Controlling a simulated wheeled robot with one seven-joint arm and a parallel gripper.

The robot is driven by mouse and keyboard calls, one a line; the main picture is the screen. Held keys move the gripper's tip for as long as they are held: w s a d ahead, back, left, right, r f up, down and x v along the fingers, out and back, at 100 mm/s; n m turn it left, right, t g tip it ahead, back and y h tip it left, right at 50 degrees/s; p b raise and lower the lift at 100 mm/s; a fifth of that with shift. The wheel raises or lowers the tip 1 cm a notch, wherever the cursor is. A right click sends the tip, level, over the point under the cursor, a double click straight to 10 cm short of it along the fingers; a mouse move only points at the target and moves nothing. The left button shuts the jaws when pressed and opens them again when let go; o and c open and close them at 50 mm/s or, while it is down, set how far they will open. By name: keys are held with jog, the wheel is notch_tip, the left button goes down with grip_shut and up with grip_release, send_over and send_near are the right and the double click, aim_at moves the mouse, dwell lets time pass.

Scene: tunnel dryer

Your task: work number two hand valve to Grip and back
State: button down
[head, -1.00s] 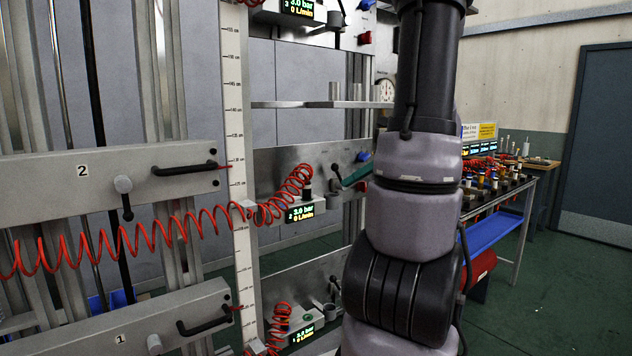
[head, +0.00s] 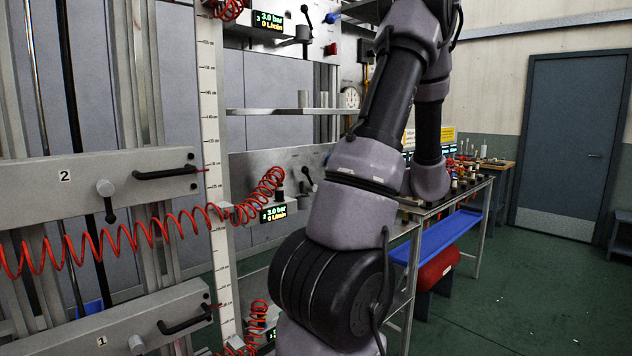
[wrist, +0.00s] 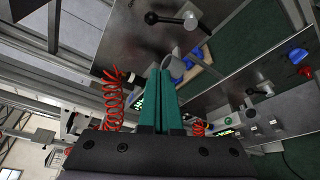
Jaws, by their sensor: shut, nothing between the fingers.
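In the head view, the number two station panel (head: 262,172) stands mid-picture with a lit display (head: 273,213) reading 2, 3.0 bar, 0 L/min. A small black-handled hand valve (head: 308,178) sits on it, right of the red coiled hose. My arm partly covers this panel's right side. My gripper is hidden in the head view. In the wrist view, my gripper (wrist: 160,75) has its two teal fingers pressed together, empty. A black-knobbed lever (wrist: 165,18) on a metal panel lies beyond the fingertips, apart from them. I cannot tell which station it belongs to.
Left are rails with a number 2 crossbar (head: 60,195) and a number 1 crossbar below. Red coiled hose (head: 130,235) hangs across in front. A bench (head: 480,190) with a blue shelf stands right. Green floor is open before the grey door (head: 572,140).

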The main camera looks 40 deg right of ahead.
aim_at(311, 187)
jog(key=w, duration=1.1)
jog(key=shift+w+a, duration=0.3)
jog(key=shift+a, duration=0.15)
